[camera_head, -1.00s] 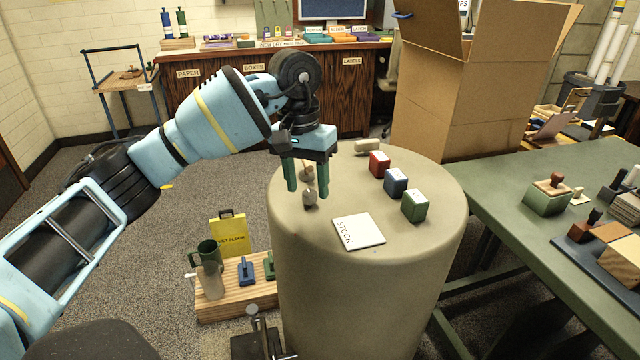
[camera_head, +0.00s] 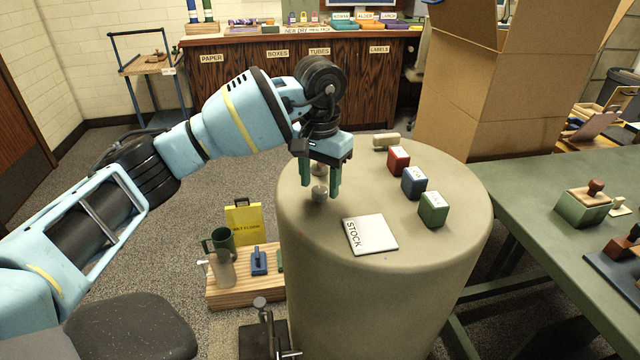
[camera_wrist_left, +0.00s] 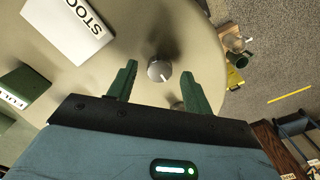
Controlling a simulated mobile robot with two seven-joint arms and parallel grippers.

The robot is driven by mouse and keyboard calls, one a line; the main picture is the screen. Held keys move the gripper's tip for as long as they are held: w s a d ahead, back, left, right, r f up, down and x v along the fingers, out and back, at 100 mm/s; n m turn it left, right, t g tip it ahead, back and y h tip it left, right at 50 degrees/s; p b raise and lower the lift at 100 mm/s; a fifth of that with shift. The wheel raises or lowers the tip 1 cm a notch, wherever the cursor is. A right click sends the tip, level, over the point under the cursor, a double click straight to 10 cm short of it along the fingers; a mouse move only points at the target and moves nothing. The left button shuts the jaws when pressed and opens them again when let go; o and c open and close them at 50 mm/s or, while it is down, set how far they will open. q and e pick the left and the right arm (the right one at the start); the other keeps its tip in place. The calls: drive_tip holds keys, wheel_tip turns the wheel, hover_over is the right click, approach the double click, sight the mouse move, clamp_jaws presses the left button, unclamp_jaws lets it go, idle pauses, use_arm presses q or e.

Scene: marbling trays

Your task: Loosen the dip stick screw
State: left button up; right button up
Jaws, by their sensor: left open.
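A small round grey knob (camera_head: 319,195), which may be the dip stick screw, stands on top of the beige drum (camera_head: 300,230). In the left wrist view the knob (camera_wrist_left: 159,71) shows a white pointer line towards the lower right. My left gripper (camera_head: 320,190) is open, with its green fingers pointing down over the knob. In the wrist view the left gripper's fingers (camera_wrist_left: 158,76) stand on either side of the knob, apart from it. A second small knob (camera_head: 318,168) is partly hidden behind the gripper. No dip stick can be made out. My right gripper is not in view.
On the drum top are a white STOCK card (camera_head: 370,234), red (camera_head: 398,161), blue (camera_head: 414,183) and green (camera_head: 433,209) blocks, and a pale roll (camera_head: 386,140). A cardboard box (camera_head: 490,100) and green table (camera_head: 520,205) are right. A wooden plank (camera_head: 235,295) lies left.

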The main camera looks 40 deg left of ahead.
use_arm(q)
drive_tip(key=shift+f, duration=0.6)
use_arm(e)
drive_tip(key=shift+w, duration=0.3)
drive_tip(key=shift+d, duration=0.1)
use_arm(q)
drive_tip(key=c, duration=0.7)
drive_tip(key=shift+c, duration=1.3)
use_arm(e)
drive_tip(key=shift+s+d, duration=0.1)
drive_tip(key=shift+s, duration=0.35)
use_arm(q)
drive_tip(key=shift+r, duration=0.1)
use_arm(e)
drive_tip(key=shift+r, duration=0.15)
